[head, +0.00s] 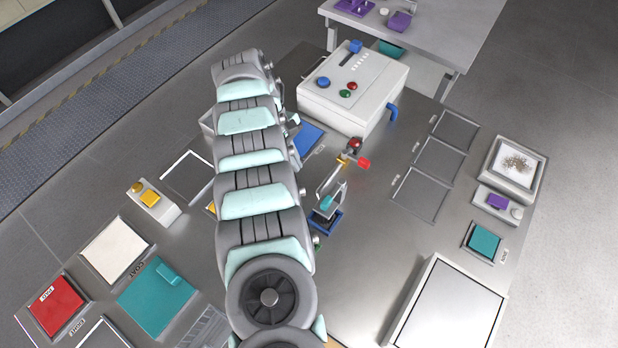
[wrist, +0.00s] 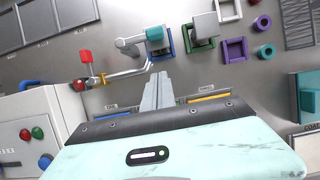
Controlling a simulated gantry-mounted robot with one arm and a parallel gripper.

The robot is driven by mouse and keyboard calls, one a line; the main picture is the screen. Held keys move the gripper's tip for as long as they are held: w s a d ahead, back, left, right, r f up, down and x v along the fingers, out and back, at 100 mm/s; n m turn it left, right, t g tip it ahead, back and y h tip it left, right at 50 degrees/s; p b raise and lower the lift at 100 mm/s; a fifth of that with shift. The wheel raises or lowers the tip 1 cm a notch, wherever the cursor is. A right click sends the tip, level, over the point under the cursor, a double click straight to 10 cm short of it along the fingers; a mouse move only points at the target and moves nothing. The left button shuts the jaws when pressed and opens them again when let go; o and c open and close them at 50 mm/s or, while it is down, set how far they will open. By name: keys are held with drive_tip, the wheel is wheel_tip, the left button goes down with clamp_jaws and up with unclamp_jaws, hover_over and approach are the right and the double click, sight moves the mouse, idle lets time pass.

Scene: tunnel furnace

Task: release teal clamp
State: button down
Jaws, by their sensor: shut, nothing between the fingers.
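A small teal piece (head: 327,202) sits on a grey upright part in a blue square frame (head: 325,222), right of my arm. The teal piece (wrist: 155,33) and blue frame also show at the top of the wrist view, with a grey cylinder beside them. I cannot tell for certain that this is the teal clamp, or whether it is closed. A red-handled metal lever (wrist: 86,57) with a brass joint lies to its left there. My gripper (wrist: 160,76) is shut and empty, its tips below the lever and blue frame in the picture. My arm hides it in the head view.
A white control box (head: 354,88) with coloured buttons stands behind the lever. Green (wrist: 198,38) and purple (wrist: 236,50) square frames lie right of the blue one. Empty outlined bays (head: 422,193) lie on the table's right. A large teal pad (head: 155,300) is at front left.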

sight(334, 194)
drive_tip(key=s+d+f+p, duration=0.4)
drive_tip(key=d+f+p, duration=0.2)
drive_tip(key=f+p, duration=0.1)
drive_tip(key=shift+x, duration=0.85)
drive_tip(key=shift+w, duration=0.15)
